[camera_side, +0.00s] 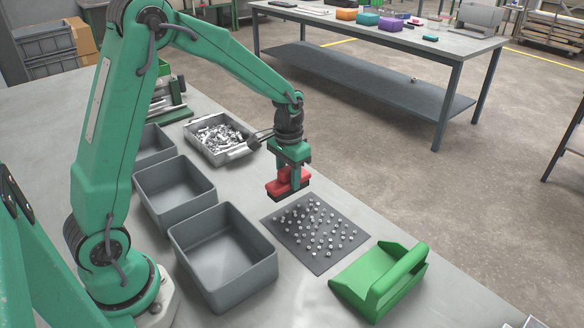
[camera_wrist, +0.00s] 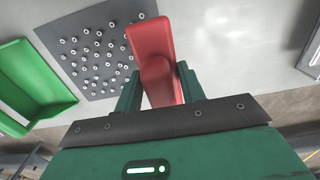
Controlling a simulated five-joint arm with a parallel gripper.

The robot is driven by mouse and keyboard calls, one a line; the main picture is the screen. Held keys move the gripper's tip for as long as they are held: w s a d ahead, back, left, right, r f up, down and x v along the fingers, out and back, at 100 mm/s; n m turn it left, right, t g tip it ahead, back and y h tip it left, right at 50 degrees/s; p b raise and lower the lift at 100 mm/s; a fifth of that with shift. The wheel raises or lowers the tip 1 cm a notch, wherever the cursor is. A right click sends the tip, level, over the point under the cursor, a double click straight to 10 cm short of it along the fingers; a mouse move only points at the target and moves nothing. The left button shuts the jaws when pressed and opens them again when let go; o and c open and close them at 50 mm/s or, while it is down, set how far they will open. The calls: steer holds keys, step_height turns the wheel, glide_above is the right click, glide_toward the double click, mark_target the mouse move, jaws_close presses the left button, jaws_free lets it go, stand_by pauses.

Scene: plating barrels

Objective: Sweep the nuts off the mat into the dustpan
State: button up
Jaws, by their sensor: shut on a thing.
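My gripper (camera_side: 290,168) is shut on a red brush (camera_side: 281,186) with a dark lower edge. It holds the brush above the table at the far left corner of the dark mat. In the wrist view the red brush (camera_wrist: 158,60) stands between my gripper's two green fingers (camera_wrist: 158,92). Many small silver nuts (camera_side: 318,224) lie spread over the dark grey mat (camera_side: 318,264); the nuts (camera_wrist: 97,50) and mat (camera_wrist: 50,40) also show in the wrist view. The green dustpan (camera_side: 365,275) lies just past the mat's near right edge. It shows at the left in the wrist view (camera_wrist: 40,75).
Two empty grey bins (camera_side: 222,262) (camera_side: 174,190) stand left of the mat, with another behind them. A grey tray (camera_side: 222,157) of metal parts stands behind my gripper. Another table (camera_side: 440,45) stands across the floor.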

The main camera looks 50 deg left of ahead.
mark_target(289, 192)
steer(key=shift+f, duration=2.7)
steer(key=shift+d, duration=8.25)
steer(key=shift+r, duration=1.85)
steer(key=a, duration=1.6)
steer(key=shift+a, duration=0.25)
